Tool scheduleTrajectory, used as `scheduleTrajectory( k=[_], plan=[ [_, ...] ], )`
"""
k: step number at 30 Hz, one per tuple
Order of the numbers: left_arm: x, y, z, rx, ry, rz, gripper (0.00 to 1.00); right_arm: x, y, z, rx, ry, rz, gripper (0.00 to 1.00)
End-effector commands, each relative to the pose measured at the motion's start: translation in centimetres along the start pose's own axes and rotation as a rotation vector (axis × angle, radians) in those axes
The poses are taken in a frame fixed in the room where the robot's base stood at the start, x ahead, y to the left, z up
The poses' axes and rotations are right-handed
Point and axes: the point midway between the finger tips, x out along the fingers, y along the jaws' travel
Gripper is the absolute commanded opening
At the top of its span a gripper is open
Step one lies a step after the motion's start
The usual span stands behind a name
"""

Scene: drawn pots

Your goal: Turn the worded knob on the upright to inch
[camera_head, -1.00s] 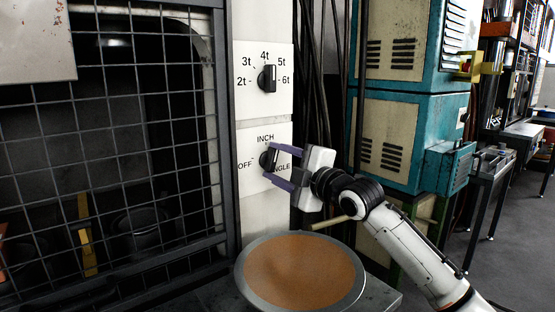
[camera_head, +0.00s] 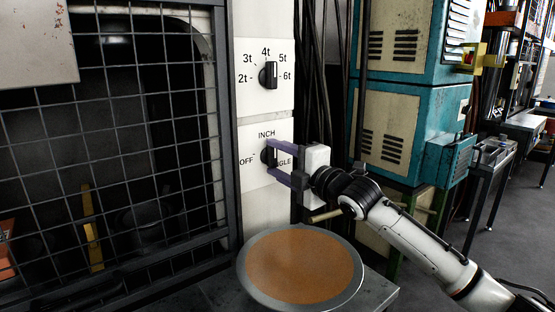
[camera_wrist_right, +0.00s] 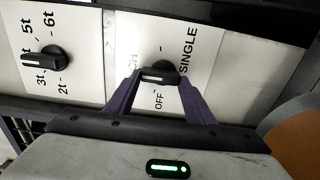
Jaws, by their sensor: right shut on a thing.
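The worded knob (camera_head: 266,156) is a black dial on the lower white plate of the upright (camera_head: 265,213), with OFF to its left, INCH above and SINGLE at lower right, partly covered. My right gripper (camera_head: 268,157) has its purple fingers shut on this knob, one above and one below. In the right wrist view the knob (camera_wrist_right: 160,73) sits between the fingertips. Its white mark lies toward the INCH side of the plate, though the left finger hides part of that word. My left gripper is not in view.
A second knob (camera_head: 268,75), marked 2t to 6t, sits on the plate above. A wire mesh guard (camera_head: 130,150) fills the left. Dark cables (camera_head: 320,80) and a teal cabinet (camera_head: 395,135) are to the right.

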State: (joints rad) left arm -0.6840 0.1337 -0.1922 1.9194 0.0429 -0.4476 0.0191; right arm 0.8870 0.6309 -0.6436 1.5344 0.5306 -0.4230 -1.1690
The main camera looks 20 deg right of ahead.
Motion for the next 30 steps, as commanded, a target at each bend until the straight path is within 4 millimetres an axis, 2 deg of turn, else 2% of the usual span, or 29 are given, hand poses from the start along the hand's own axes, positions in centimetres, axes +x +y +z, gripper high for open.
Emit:
scheduleTrajectory(
  k=[2, 3, 5, 6, 17, 20, 30],
  plan=[
    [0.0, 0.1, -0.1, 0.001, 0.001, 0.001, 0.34, 0.0, -0.3, -0.2, 0.002, 0.003, -0.004, 0.26],
    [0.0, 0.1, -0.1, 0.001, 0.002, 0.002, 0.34, 0.0, -0.3, -0.2, 0.002, 0.003, -0.004, 0.55],
    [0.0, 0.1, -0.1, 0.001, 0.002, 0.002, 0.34, 0.0, -0.2, -0.1, 0.002, 0.002, -0.004, 0.65],
    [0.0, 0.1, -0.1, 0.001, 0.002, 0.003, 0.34, 0.0, -0.2, -0.1, 0.002, 0.002, -0.003, 0.67],
    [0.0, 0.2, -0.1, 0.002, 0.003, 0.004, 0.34, -0.5, -0.1, 0.0, 0.003, 0.001, -0.001, 0.67],
    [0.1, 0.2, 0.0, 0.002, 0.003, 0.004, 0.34, -1.7, -0.2, 0.0, 0.0, 0.001, -0.002, 0.67],
    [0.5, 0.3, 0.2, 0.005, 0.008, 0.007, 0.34, -7.9, -0.3, -0.1, -0.002, 0.002, -0.004, 0.67]
  ],
)
